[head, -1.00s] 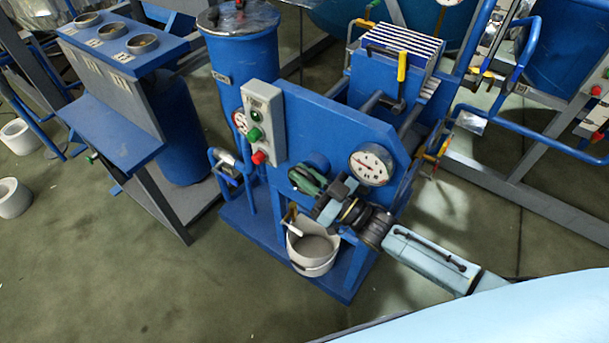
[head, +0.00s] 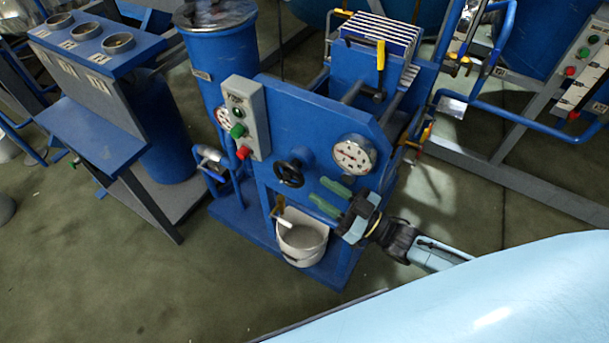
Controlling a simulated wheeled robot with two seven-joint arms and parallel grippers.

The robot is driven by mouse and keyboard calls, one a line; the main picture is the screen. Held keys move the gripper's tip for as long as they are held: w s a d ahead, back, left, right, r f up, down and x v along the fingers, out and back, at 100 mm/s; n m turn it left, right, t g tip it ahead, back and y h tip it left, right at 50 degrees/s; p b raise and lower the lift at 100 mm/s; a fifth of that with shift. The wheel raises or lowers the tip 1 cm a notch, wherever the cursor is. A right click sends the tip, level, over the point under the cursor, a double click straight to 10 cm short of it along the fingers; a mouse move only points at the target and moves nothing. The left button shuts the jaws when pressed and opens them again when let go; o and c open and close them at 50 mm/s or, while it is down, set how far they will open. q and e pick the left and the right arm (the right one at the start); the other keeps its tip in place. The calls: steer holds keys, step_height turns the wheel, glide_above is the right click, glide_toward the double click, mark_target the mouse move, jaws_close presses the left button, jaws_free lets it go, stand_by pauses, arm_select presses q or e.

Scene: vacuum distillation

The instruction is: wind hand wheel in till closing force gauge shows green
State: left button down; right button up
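The black hand wheel (head: 289,173) sits on the front of the blue press plate, left of and slightly below the gauge. The round white gauge (head: 354,154) is at the plate's right side; its needle and coloured zones are too small to read surely. My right gripper (head: 328,197), with green fingers, is to the right of and below the wheel. Its two fingers are apart with nothing between them, and they do not touch the wheel. My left gripper is not in view.
A grey control box (head: 245,118) with green and red buttons is left of the wheel. A white bucket (head: 302,243) stands below it. A blue table (head: 105,145) with cups is at left. The floor in front is clear.

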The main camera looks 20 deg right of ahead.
mark_target(290, 173)
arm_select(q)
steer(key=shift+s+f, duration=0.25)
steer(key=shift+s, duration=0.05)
arm_select(e)
steer(key=v, duration=0.4)
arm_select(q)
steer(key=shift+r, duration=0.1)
arm_select(e)
steer(key=shift+w+r, duration=0.1)
steer(key=shift+r, duration=0.05)
